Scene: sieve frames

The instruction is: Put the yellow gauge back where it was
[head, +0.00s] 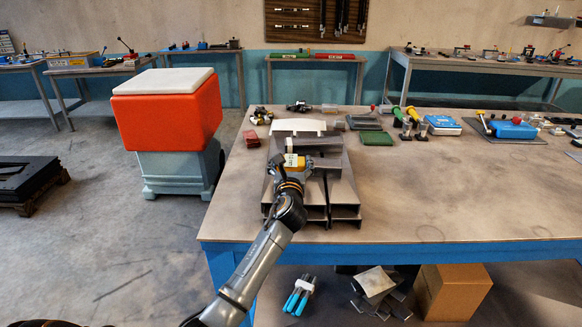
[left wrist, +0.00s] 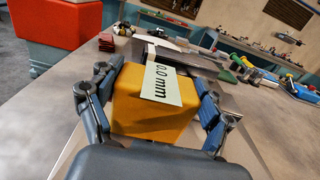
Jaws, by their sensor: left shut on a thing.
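The yellow gauge (left wrist: 150,112) is a block with a pale label reading "0.0 mm" on top. My left gripper (left wrist: 155,105) is shut on it, with a blue-padded finger on each side. In the head view the gauge (head: 290,168) and the left gripper (head: 291,170) are over the grey metal channel pieces (head: 343,190) near the table's left end. I cannot tell whether the gauge touches the metal under it. My right gripper is not in view.
The worktable (head: 440,200) has free room at its front right. Red blocks (head: 251,138) lie left of the channels. A green pad (head: 376,138) and yellow-handled tools (head: 412,115) lie behind right. A red-and-grey cart (head: 168,115) stands left of the table.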

